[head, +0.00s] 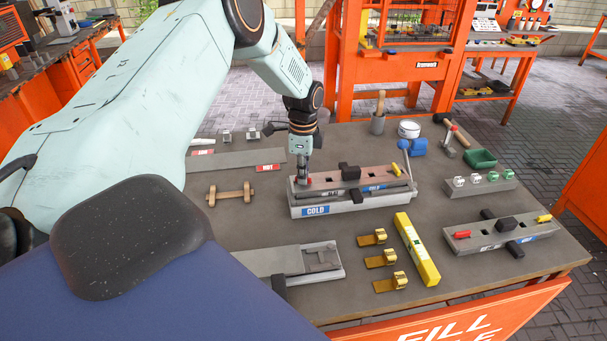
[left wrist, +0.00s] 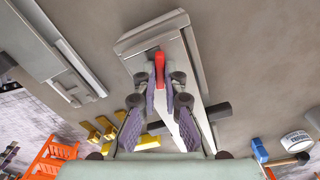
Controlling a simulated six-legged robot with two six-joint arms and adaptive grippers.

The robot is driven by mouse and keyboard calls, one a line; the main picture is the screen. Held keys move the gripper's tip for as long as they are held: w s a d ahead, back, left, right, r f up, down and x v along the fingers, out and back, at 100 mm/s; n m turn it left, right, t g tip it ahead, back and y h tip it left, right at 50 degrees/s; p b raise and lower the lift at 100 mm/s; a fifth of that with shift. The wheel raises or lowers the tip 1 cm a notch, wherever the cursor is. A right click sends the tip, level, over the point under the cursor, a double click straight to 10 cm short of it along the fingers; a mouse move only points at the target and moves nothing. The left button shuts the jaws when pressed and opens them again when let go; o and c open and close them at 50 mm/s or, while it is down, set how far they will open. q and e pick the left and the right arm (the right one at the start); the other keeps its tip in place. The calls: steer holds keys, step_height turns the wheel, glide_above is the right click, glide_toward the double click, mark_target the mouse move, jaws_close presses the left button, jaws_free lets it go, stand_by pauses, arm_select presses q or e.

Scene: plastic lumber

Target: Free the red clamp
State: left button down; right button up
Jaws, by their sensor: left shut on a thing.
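The red clamp (head: 309,181) sits at the left end of a long grey mould (head: 335,197) on the stand labelled COLD. My left gripper (head: 303,178) reaches down over that end and hides most of the clamp. In the left wrist view the red clamp (left wrist: 159,66) stands between the tips of my left gripper (left wrist: 160,85), which is shut on it. A yellow clamp (head: 397,169) is at the mould's other end, with a blue-topped lever beside it. My right gripper is not in view.
A second mould (head: 500,236) with red and yellow clamps lies at the right. A yellow level (head: 417,249) and several brass clips (head: 380,259) lie in front. A wooden-handled tool (head: 231,194) lies left. Bare table separates them.

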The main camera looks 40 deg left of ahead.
arm_select(q)
steer(key=shift+n, duration=0.5)
steer(key=shift+n+p, duration=0.55)
steer(key=shift+n, duration=0.05)
steer(key=shift+n+p, duration=0.6)
steer(key=shift+n, duration=0.7)
steer(key=c, duration=1.3)
jaws_free()
